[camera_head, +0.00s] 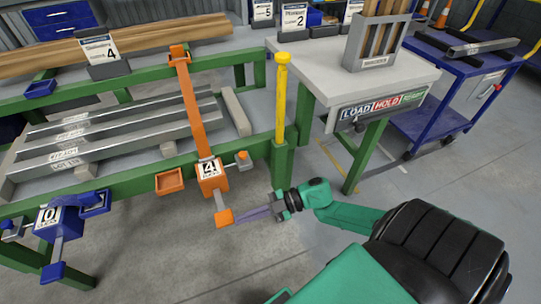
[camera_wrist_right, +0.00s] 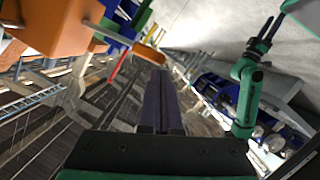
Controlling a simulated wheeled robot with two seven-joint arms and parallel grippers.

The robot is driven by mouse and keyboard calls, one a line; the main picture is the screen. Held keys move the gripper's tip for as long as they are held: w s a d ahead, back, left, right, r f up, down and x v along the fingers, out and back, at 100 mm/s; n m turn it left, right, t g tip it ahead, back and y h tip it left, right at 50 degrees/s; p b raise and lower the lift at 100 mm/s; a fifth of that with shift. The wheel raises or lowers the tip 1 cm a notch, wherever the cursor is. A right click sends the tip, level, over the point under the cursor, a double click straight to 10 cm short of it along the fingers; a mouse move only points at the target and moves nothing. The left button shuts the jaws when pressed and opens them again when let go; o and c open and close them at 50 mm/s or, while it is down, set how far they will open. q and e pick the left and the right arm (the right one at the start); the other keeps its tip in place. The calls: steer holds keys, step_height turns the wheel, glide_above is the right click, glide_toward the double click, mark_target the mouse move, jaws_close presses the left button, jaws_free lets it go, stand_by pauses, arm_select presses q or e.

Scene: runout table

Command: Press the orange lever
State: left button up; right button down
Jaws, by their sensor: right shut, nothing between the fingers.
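The orange lever (camera_head: 223,218) is a block-shaped grip on a short metal rod, hanging below the orange box (camera_head: 211,178) marked 4 on the green rail. In the right wrist view the lever's orange end (camera_wrist_right: 150,53) lies just beyond my fingertips, with an orange block (camera_wrist_right: 60,25) at upper left. My right gripper (camera_head: 240,217) comes in from the right, its dark fingers shut and empty, tips right beside the lever's grip. I cannot tell whether they touch. The closed fingers also show in the right wrist view (camera_wrist_right: 158,75).
A blue box (camera_head: 48,218) marked 0 with a blue lever (camera_head: 53,271) sits at left. A yellow post (camera_head: 280,100) rises at the rail's right end. Metal bars (camera_head: 110,140) lie behind. A light table (camera_head: 330,65) stands right. Floor below the lever is clear.

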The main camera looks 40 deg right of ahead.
arm_select(q)
steer(key=shift+s+a+f+p, duration=0.1)
steer(key=shift+s+f+p, duration=0.05)
steer(key=shift+s, duration=0.3)
steer(key=shift+s+a+f+p, duration=0.1)
steer(key=shift+s+p, duration=0.05)
steer(key=shift+s, duration=0.25)
arm_select(e)
steer(key=v, duration=0.7)
steer(key=shift+d+f, duration=0.15)
